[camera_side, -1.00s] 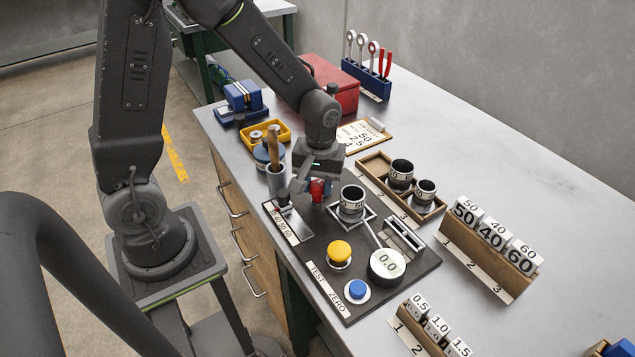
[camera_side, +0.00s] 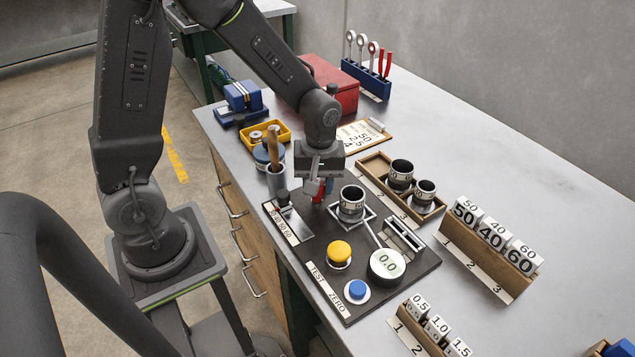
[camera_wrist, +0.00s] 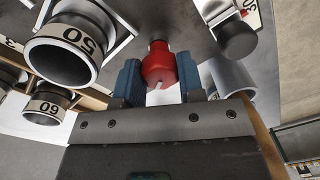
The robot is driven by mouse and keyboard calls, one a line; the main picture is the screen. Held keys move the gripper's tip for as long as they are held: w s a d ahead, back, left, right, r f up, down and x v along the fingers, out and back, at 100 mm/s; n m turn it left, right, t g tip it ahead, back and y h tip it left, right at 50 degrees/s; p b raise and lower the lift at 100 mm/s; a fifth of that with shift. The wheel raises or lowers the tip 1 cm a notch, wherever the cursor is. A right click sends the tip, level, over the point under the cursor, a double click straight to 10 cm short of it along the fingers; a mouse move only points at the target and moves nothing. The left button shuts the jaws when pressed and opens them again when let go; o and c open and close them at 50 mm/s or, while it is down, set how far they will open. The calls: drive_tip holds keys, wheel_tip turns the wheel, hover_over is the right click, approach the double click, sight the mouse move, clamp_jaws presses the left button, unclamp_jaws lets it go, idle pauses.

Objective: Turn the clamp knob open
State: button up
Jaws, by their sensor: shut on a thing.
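The red clamp knob (camera_wrist: 159,65) stands on the dark panel, between the two blue finger pads of my gripper (camera_wrist: 160,80). The pads close on it from both sides. In the side view my gripper (camera_side: 320,188) points down at the panel, left of the ring marked 50. The fingers hide most of the knob there. The ring marked 50 (camera_wrist: 68,47) sits in a square holder at the left of the wrist view. It also shows in the side view (camera_side: 352,202).
A dark lever-like post (camera_side: 283,198) stands just left of my gripper, on a labelled strip. A yellow button (camera_side: 339,251), a blue button (camera_side: 357,289) and a 0.0 dial (camera_side: 387,265) lie in front.

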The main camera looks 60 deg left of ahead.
drive_tip(key=o, duration=0.9)
drive_tip(key=r, duration=1.4)
drive_tip(key=shift+w+d, duration=0.1)
drive_tip(key=shift+w, duration=0.15)
drive_tip(key=s+d+r+m+t, duration=0.1)
drive_tip(key=s+m+t, duration=0.1)
drive_tip(key=s+m, duration=0.2)
drive_tip(key=s+r+m+t, duration=0.2)
drive_tip(key=s+m, duration=0.2)
drive_tip(key=s+d+r+m+t, duration=0.1)
drive_tip(key=s+r+m+t, duration=0.1)
drive_tip(key=s+m, duration=0.2)
drive_tip(key=shift+s+d+r, duration=0.15)
drive_tip(key=shift+s+d, duration=0.1)
drive_tip(key=shift+d, duration=0.1)
